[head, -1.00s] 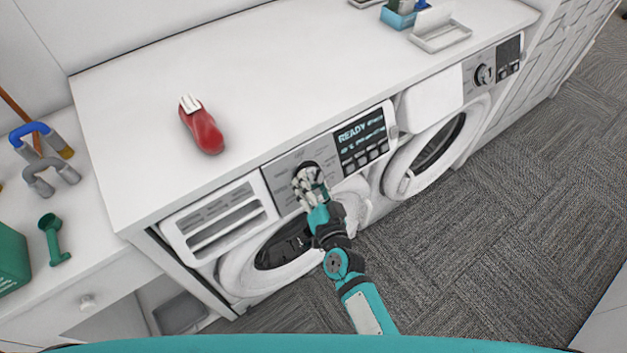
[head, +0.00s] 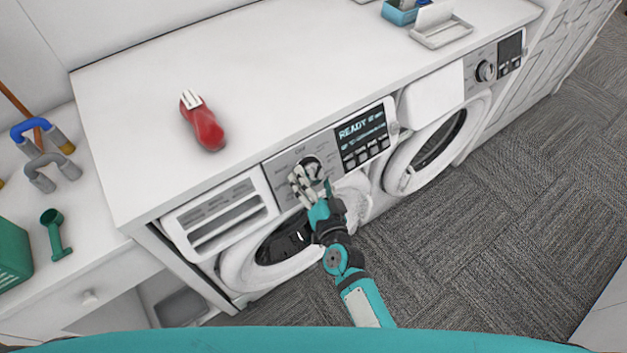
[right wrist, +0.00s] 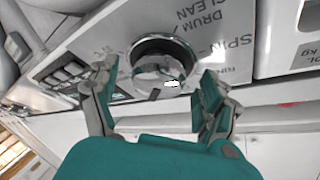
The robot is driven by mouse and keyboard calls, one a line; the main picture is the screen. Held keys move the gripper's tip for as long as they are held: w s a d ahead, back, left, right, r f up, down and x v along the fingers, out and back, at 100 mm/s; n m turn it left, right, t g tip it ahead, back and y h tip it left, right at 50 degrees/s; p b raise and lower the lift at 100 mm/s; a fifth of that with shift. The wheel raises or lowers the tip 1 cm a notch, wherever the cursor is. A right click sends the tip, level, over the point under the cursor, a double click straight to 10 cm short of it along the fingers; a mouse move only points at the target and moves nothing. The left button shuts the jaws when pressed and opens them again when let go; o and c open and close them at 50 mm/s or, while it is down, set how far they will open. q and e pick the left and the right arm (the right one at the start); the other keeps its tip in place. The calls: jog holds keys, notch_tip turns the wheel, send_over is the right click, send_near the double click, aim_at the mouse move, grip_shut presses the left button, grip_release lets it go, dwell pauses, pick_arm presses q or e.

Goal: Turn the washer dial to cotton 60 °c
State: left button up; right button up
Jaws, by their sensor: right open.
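The washer (head: 290,262) stands under the white counter, with its control panel at the front and a lit display (head: 362,137) that begins with "READY". Its round dial (head: 312,168) is partly covered by my right gripper (head: 304,176) in the head view. In the right wrist view the dial (right wrist: 160,62) is a silver ring with a grip bar, and panel words such as "DRUM CLEAN" and "SPIN" show beside it. My right gripper (right wrist: 155,88) is open, its fingers on either side of the dial's lower part; I cannot tell whether they touch it. My left gripper is not in view.
The washer's detergent drawer (head: 222,219) is left of the dial. Carpet floor (head: 480,220) is clear in front.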

jog(key=v, duration=1.2)
jog(key=shift+f, duration=0.15)
jog(key=s+d+f+n+g+b, duration=0.1)
jog(key=s+d+f+g, duration=0.15)
jog(key=f, duration=0.75)
jog(key=s+d+f+n+g+h, duration=0.15)
jog(key=s+f, duration=0.25)
jog(key=f, duration=0.5)
jog(key=s+d+f+n+g+b, duration=0.1)
jog(key=s+d+f+n+g, duration=0.2)
jog(key=f, duration=0.7)
jog(key=s+d+f+g+h+b, duration=0.1)
jog(key=s+d+f+g, duration=0.3)
jog(key=s, duration=0.7)
jog(key=s+d+f+n+g+h+b, duration=0.1)
jog(key=s+d+f+g+h, duration=0.1)
jog(key=s+d+f, duration=0.7)
jog(key=s+f+g, duration=0.1)
jog(key=s+f, duration=0.2)
jog(key=f, duration=0.1)
jog(key=shift+d+g, duration=0.3)
jog(key=shift+g, duration=0.1)
